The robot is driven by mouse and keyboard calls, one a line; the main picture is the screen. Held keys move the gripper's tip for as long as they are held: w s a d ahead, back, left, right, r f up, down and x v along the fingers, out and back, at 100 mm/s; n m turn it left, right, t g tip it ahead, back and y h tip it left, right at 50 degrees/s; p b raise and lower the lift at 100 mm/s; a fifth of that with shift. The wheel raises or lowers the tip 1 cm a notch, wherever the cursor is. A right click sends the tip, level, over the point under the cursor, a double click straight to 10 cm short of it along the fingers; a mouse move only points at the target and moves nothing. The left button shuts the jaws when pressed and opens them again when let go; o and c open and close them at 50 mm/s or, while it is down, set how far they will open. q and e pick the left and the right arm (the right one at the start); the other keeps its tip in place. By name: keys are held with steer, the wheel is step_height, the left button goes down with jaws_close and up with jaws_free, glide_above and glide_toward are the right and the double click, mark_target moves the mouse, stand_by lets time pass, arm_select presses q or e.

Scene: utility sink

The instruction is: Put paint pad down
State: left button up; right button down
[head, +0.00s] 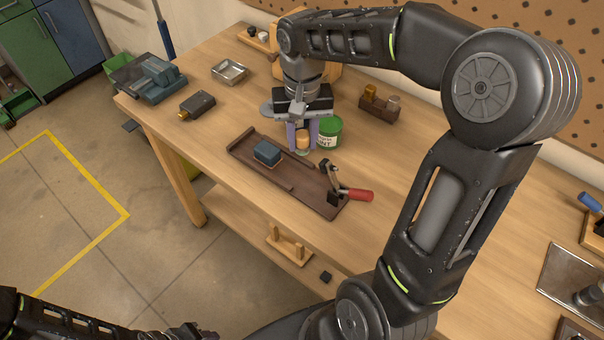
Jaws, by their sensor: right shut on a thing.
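My right gripper (303,137) points down over the workbench, at the far edge of a dark brown tray. It is shut on a small orange-tan piece (303,141), seemingly the paint pad's handle. The fingers hide its sides, and I cannot tell whether its underside touches the surface. A blue block (267,152) sits on the brown tray (305,196), left of the gripper. My left arm shows at the bottom left; its gripper (188,333) is mostly cut off by the frame edge.
A green paint can (329,131) stands close to the right of the gripper. A clamp with a red handle (357,194) is at the tray's right end.

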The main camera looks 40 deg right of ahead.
glide_above(303, 178)
steer(key=shift+w+f+p, duration=0.1)
steer(key=shift+f+p, duration=0.3)
steer(key=shift+f, duration=2.75)
steer(key=shift+f, duration=1.85)
steer(key=shift+f, duration=0.1)
steer(key=c, duration=1.1)
jaws_free()
step_height(303, 178, up, 12)
steer(key=shift+r, duration=0.15)
